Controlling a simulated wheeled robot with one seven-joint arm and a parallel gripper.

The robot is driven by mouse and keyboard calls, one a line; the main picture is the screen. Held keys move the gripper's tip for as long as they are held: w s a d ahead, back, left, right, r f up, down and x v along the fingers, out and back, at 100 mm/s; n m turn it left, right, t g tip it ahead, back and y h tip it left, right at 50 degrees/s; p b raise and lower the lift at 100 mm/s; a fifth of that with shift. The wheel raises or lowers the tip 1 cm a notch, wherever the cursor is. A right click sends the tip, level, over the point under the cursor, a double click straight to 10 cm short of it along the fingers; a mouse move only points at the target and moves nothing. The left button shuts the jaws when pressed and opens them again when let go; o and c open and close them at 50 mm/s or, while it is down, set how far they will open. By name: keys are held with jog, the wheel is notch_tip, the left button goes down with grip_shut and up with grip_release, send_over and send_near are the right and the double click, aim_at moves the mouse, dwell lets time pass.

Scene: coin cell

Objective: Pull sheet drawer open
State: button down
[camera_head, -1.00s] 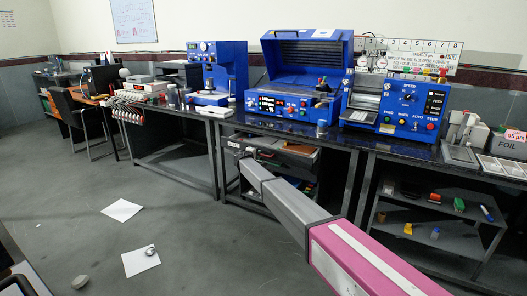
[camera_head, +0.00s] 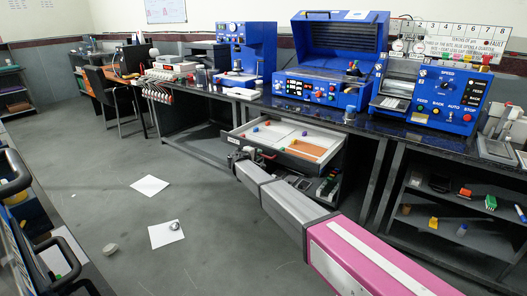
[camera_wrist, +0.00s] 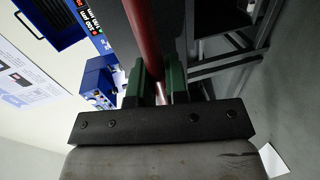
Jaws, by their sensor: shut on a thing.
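The sheet drawer (camera_head: 292,161) is pulled out from under the bench, in the middle of the head view. Its inside shows a white section with several small coloured pieces and an orange-brown section at the right. My gripper (camera_head: 249,152) is at the drawer's front, by its red handle (camera_head: 267,156); the fingertips are small there. In the wrist view, the green fingers of my gripper (camera_wrist: 160,88) are closed around the red handle bar (camera_wrist: 146,40). The fingers hide part of the bar.
Blue machines (camera_head: 324,62) stand on the dark bench above the drawer. A shelf below it (camera_head: 327,187) holds small items. An open shelf unit (camera_head: 455,215) is at the right. Paper sheets (camera_head: 150,186) lie on the floor at left, where there is free room.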

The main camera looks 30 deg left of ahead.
jog(key=shift+v, duration=0.9)
jog(key=shift+f, duration=0.2)
jog(key=c, duration=1.1)
grip_release()
jog(key=shift+s, duration=0.1)
jog(key=v, duration=1)
jog(key=shift+s, duration=0.3)
jog(key=shift+r, duration=0.1)
jog(key=shift+s, duration=0.15)
